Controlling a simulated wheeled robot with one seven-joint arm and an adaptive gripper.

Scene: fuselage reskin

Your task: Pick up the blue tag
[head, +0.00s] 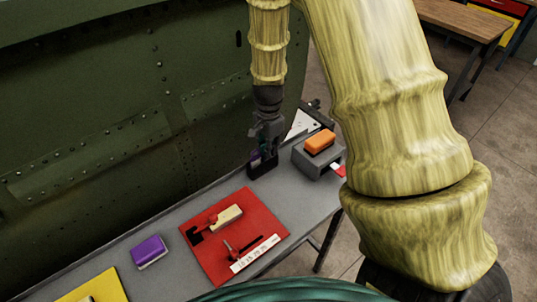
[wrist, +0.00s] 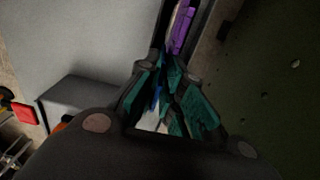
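My gripper (head: 267,146) points down over a small dark holder (head: 263,169) at the back of the grey bench, by the green fuselage panel. In the wrist view my gripper (wrist: 163,66) has its teal finger pads close together at the holder. A narrow blue piece, perhaps the blue tag (wrist: 156,94), shows between the pads; most of it is hidden. I cannot tell whether the fingers press on it. A purple item (wrist: 182,26) sits in the holder beyond the fingertips.
A grey box with an orange-topped block (head: 320,141) and a red tag (head: 338,170) stands right of the holder. A red mat (head: 207,256) with tools, a purple block (head: 149,251) and a yellow mat (head: 103,285) lie nearer. The green fuselage panel (head: 110,110) rises close behind the bench.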

